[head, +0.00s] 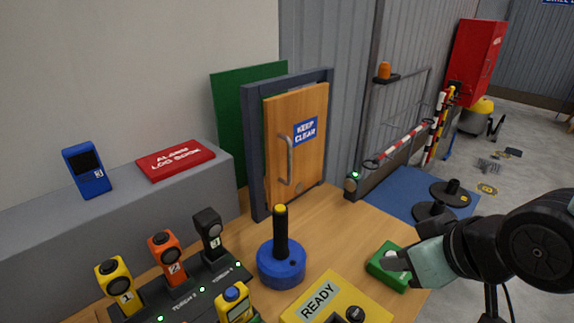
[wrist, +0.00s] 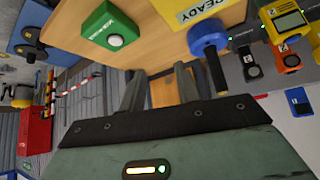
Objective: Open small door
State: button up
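The small wooden door (head: 310,160) stands on the table in a dark grey frame (head: 257,165) and looks shut. It has a blue "KEEP CLEAR" sign (head: 306,130) and an upright grey bar handle (head: 286,160) on its left part. My gripper (wrist: 158,72) has its two fingers apart with nothing between them. In the head view my arm comes in from the right, with the gripper well right of the door and close to the green button box (head: 392,278). In the wrist view, part of the wooden door (wrist: 163,94) shows between the fingers; its handle is hidden.
A blue round base with a black stick (head: 281,262) stands in front of the door. A yellow "READY" box (head: 335,302) is at the table's front. A charger with several handheld units (head: 170,265) is at left. A red log book (head: 175,160) lies on the grey ledge.

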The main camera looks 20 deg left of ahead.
jog(key=w+a+r+n+t+y+p, duration=0.1)
jog(key=w+a+y, duration=0.3)
jog(key=w+a, duration=0.4)
jog(key=w+a+r+t+y+p, duration=0.1)
jog(key=w+a+t+y, duration=0.3)
jog(key=a, duration=1.2)
jog(key=w+y+p, duration=0.1)
jog(key=w, duration=0.3)
jog(key=shift+w+a+n, duration=0.25)
jog(key=shift+a+n, duration=0.05)
jog(key=shift+n, duration=0.1)
jog(key=shift+c, duration=0.3)
grip_shut()
